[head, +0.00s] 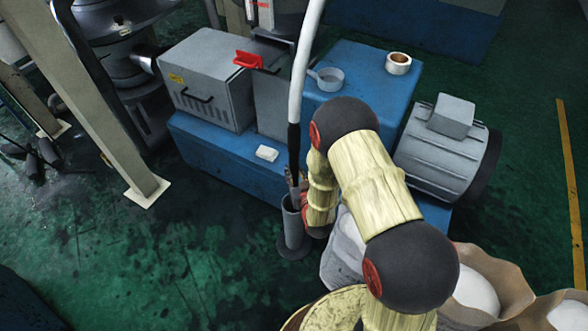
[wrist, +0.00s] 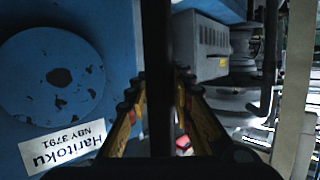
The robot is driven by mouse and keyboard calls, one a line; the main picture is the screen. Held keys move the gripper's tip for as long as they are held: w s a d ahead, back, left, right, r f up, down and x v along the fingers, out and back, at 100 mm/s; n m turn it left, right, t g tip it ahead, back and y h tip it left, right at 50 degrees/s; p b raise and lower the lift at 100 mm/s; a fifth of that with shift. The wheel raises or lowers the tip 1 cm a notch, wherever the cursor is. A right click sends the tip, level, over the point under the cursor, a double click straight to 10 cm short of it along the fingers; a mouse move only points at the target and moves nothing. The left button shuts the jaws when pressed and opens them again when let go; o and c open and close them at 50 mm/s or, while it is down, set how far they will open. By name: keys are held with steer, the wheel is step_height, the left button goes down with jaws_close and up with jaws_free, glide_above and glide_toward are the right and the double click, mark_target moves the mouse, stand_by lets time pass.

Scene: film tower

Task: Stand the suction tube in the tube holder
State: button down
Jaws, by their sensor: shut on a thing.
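The suction tube (head: 299,75) is long, white above and black below, and stands nearly upright, tilted slightly. The tube holder (head: 293,232) is a grey upright cylinder on a round base on the floor, in front of the blue cabinet. The tube's lower end is at the holder's mouth; I cannot tell whether it is inside. My gripper (head: 293,183) is shut on the tube's black part just above the holder, partly hidden by my arm. In the wrist view, the dark tube (wrist: 157,45) runs vertically between the fingers of my gripper (wrist: 158,88).
A blue cabinet (head: 215,152) stands behind the holder, carrying a grey vented box (head: 205,85), a small white block (head: 267,153), a pan (head: 328,79) and a tape roll (head: 398,63). A grey motor (head: 445,150) is right. Sacks (head: 490,285) stand lower right.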

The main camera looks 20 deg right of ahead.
step_height(320, 180, down, 8)
steer(key=shift+f, duration=0.2)
stand_by(0.8)
steer(key=c, duration=1.9)
jaws_free()
steer(key=o, duration=0.4)
steer(key=shift+f, duration=0.15)
steer(key=shift+s, duration=0.1)
steer(key=v, duration=1.2)
